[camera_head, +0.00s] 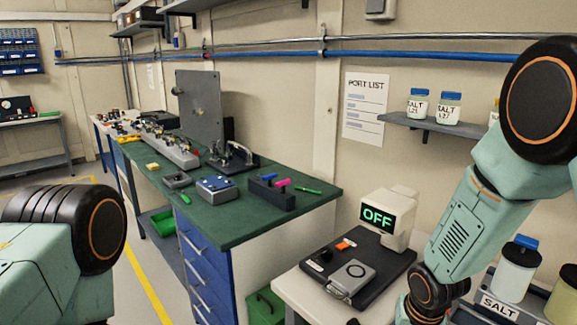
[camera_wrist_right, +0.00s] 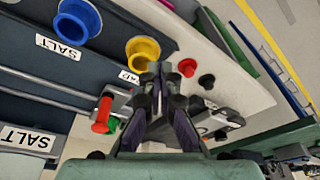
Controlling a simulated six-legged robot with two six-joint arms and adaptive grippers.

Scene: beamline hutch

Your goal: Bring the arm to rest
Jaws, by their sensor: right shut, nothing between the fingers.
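My right arm (camera_head: 480,215) comes in from the right in the head view, bent with its upper link slanting down to a joint at the bottom edge. Its gripper is below the picture there. In the right wrist view my right gripper (camera_wrist_right: 160,72) shows with its two dark fingers together, shut and empty. It points over the edge of a white table (camera_wrist_right: 235,65), and I cannot tell how high above it. My left arm (camera_head: 65,250) shows at the lower left of the head view; its gripper is out of view.
A white table (camera_head: 290,290) bears a dark plate with a device reading OFF (camera_head: 376,215). A green-topped bench (camera_head: 270,225) with small instruments stands left of it. Jars labelled SALT (camera_head: 513,270) stand beside my right arm. A wall shelf (camera_head: 440,127) holds more jars. Yellow-lined floor is clear.

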